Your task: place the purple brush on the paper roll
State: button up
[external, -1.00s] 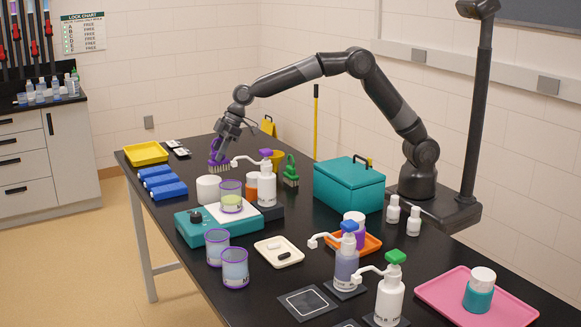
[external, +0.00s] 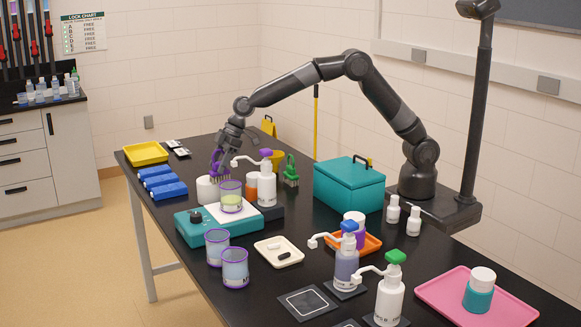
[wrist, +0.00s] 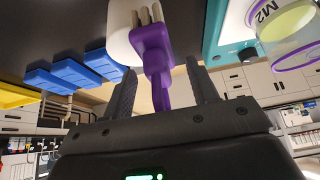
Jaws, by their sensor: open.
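The purple brush (external: 217,162) stands upright, bristles down, at the upper right of the white paper roll (external: 206,189). In the wrist view the brush (wrist: 152,47) overlaps the side of the roll (wrist: 121,36); I cannot tell whether its bristles rest on the roll's top or are beside it. My gripper (external: 224,152) is above the brush. In the wrist view my gripper (wrist: 162,84) is open, with one finger on each side of the purple handle and gaps showing. The foot of the bristles is hard to see in the external view.
A white pump bottle (external: 267,184), an orange-banded jar (external: 252,186) and a green brush (external: 291,172) stand to the right. A teal device (external: 190,232) holding a beaker (external: 230,197) is in front. Blue blocks (external: 168,190) lie left. Bare black table lies behind them.

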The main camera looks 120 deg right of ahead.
jog(key=shift+r, duration=0.15)
jog(key=shift+s+r, duration=0.1)
jog(key=shift+r, duration=0.2)
jog(key=v, duration=1.2)
jog(key=s+a+r, duration=0.3)
jog(key=s+a, duration=0.6)
jog(key=s+a+r, duration=0.4)
jog(key=s+a, duration=0.4)
jog(key=s, duration=0.1)
jog(key=s+a+f, duration=0.2)
jog(key=s, duration=0.5)
jog(key=s+a+f, duration=0.2)
jog(key=s+a, duration=0.1)
jog(key=s, duration=0.5)
jog(key=s+a+f, duration=0.3)
jog(key=s, duration=0.4)
jog(key=shift+s, duration=0.15)
